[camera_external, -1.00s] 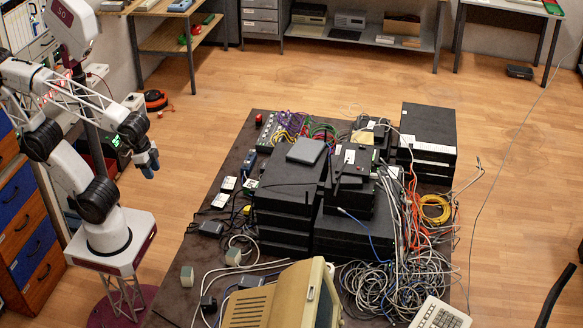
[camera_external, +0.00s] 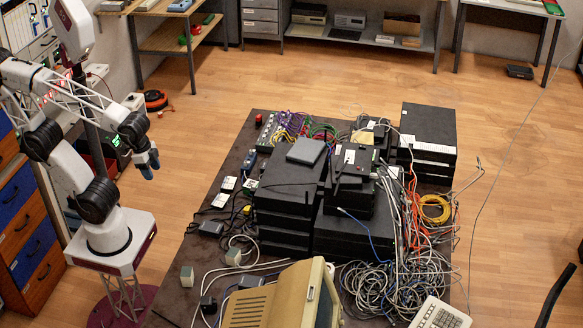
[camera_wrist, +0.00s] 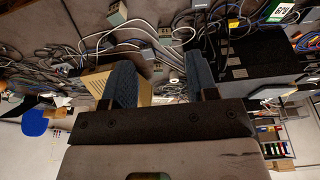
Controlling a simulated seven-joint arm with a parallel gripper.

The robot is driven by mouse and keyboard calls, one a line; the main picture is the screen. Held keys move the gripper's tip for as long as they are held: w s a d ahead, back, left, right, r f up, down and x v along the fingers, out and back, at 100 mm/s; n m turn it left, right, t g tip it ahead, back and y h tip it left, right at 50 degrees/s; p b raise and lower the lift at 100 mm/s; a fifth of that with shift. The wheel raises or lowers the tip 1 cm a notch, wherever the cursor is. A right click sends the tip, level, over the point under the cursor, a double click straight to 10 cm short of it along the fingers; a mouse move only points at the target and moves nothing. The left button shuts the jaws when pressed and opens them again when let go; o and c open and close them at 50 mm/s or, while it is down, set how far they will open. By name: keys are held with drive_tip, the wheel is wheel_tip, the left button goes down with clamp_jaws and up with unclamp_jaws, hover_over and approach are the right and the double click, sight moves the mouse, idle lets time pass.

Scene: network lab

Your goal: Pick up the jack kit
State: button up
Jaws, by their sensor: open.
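No thing in view can be surely told as the jack kit. Two small grey-beige boxes, one at the table's left front (camera_external: 187,276) and one a little behind it (camera_external: 233,256), are possible candidates. Small beige boxes also show at the top of the wrist view, one left (camera_wrist: 116,13) and one right of it (camera_wrist: 165,36). My gripper (camera_external: 149,166) hangs in the air left of the table, clear of it. In the wrist view, its two blue fingers (camera_wrist: 163,78) stand apart with nothing held between them.
The dark table (camera_external: 220,176) carries stacked black network units (camera_external: 285,200), a cable tangle (camera_external: 385,285), a beige monitor (camera_external: 275,300) and a keyboard (camera_external: 440,314). A yellow cable coil (camera_external: 436,208) lies at the right. Bare floor lies behind the table. Drawers (camera_external: 33,235) stand left.

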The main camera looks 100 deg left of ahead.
drive_tip(key=o, duration=0.3)
drive_tip(key=m+g, duration=0.3)
drive_tip(key=m, duration=1.2)
hover_over(186, 272)
drive_tip(key=f, duration=2.6)
drive_tip(key=shift+s+a+f, duration=0.1)
drive_tip(key=shift+s+a, duration=0.05)
drive_tip(key=shift+a, duration=0.1)
drive_tip(key=shift+d+f, duration=0.2)
drive_tip(key=shift+f, duration=0.2)
drive_tip(key=shift+f, duration=1.3)
